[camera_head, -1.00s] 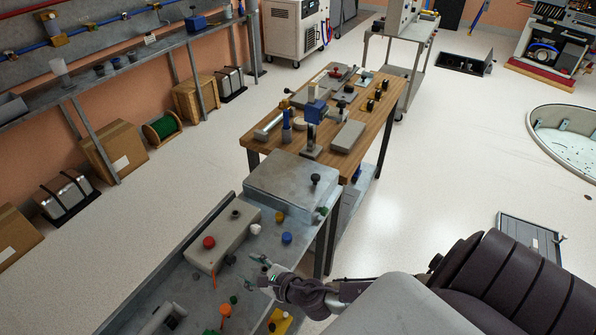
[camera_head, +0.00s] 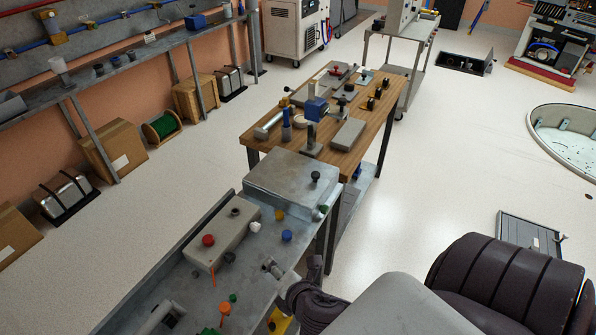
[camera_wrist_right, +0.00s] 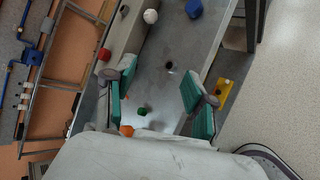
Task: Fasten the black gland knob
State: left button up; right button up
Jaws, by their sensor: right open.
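My right gripper (camera_head: 272,268) is over the grey bench, open and empty. In the right wrist view its teal fingers (camera_wrist_right: 157,78) are spread apart. A small dark round piece (camera_wrist_right: 169,67) is on the bench beyond and between the fingertips, apart from them; I cannot tell for sure that it is the gland knob. Another dark knob (camera_head: 235,212) stands on the long grey block, behind the red knob (camera_head: 208,240). A black knob (camera_head: 316,176) is on the larger grey box. My left gripper is not in view.
White (camera_head: 255,226), blue (camera_head: 287,236) and yellow (camera_head: 279,214) knobs stand around the block. Orange (camera_head: 225,308) and green (camera_head: 233,298) pieces are near the front. The wooden table (camera_head: 365,150) behind is crowded with parts. The floor to the right is mostly open.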

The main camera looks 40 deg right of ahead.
jog(key=s+f+m+g, duration=0.3)
jog(key=f+m, duration=0.3)
jog(key=f, duration=0.2)
jog(key=s+f+m+g+y+b, duration=0.1)
jog(key=s+f+m+g, duration=0.2)
jog(key=f+m, duration=0.4)
jog(key=shift+s+a+f, duration=0.35)
jog(key=shift+s+f, duration=0.2)
jog(key=shift+f, duration=0.25)
